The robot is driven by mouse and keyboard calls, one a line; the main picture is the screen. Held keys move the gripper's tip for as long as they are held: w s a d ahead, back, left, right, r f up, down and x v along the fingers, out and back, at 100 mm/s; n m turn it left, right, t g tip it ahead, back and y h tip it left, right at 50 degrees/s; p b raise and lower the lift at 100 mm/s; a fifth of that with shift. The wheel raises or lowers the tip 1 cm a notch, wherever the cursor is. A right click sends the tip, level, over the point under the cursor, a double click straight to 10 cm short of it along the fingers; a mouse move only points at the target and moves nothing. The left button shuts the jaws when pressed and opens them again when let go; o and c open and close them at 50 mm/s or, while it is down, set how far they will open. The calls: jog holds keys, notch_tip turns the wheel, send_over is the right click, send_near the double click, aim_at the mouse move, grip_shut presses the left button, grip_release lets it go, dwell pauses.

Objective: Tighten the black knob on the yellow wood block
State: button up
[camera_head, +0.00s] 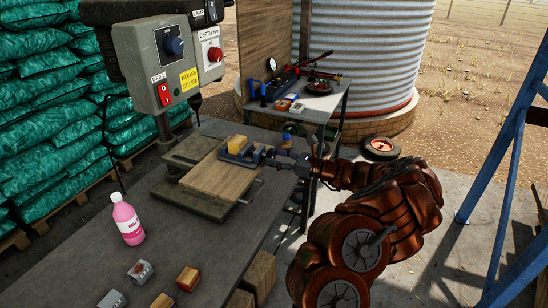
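A small yellow wood block (237,143) sits in a blue-grey vise (240,157), which rests on a wooden board (218,182) on the drill's base. My arm reaches in from the right. My gripper (271,158) is at the right side of the vise, close to its screw end. The fingertips are small and blend with the vise, so I cannot tell whether they are open or shut, or touching anything. I cannot make out a black knob; it may be hidden by my gripper.
A drill control box (170,60) stands above the board. A pink bottle (127,220) and several small blocks, one of them reddish (187,278), stand on the grey bench (90,263). A tool table (340,103) is behind, with a blue metal frame (497,150) at right.

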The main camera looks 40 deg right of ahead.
jog(key=shift+o, duration=1.2)
jog(key=shift+f+b, duration=0.15)
jog(key=shift+b, duration=0.15)
